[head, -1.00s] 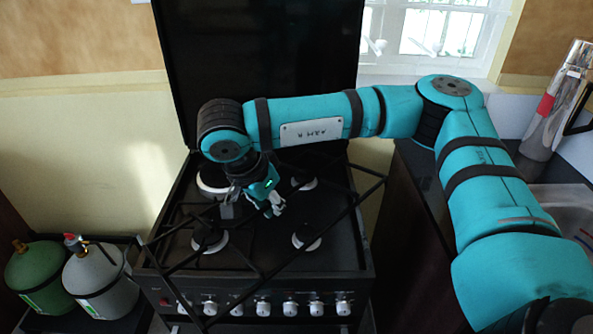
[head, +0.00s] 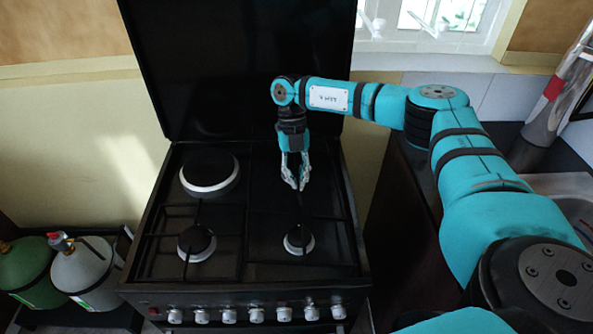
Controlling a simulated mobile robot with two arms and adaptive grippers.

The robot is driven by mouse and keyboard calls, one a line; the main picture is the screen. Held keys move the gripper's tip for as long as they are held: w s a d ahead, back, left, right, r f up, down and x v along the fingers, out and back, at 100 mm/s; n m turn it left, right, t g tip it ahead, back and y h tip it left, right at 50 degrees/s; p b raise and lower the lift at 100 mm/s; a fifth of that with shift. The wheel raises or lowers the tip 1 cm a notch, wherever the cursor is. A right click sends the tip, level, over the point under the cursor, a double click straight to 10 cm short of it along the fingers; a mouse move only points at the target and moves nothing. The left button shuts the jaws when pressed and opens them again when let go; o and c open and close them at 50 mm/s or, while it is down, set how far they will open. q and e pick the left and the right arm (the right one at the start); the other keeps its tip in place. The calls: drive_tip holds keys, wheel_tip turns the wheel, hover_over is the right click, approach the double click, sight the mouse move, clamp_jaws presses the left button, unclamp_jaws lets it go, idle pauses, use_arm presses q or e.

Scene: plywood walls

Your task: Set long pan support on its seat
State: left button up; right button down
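The long pan support (head: 245,220), a black frame of thin bars, lies about level over the stove top (head: 222,273). Its dark bars blend with the black hob, so I cannot tell whether every edge rests in its seat. My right gripper (head: 297,188) points down over the right half of the hob. Its fingertips are close together at a dark bar of the support. I cannot tell whether they grip it or stand just around it. My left gripper is not in view.
Burners show at back left (head: 209,174), front left (head: 197,243) and front right (head: 298,240). The raised stove lid (head: 235,70) stands behind. Gas cylinders, green (head: 30,275) and grey (head: 88,272), are at left. A dark cabinet (head: 400,235) and metal flask (head: 553,100) are at right.

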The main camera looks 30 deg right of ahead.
drive_tip(key=shift+w, duration=0.1)
drive_tip(key=shift+r, duration=0.1)
drive_tip(key=shift+r+m+g+h+p, duration=0.1)
drive_tip(key=shift+m+g+h+p, duration=0.25)
drive_tip(key=shift+p, duration=0.2)
drive_tip(key=shift+h, duration=0.55)
drive_tip(key=shift+f+g, duration=0.35)
drive_tip(key=shift+f, duration=0.3)
drive_tip(key=shift+f+b, duration=0.3)
drive_tip(key=shift+b, duration=0.05)
drive_tip(key=shift+d, duration=0.1)
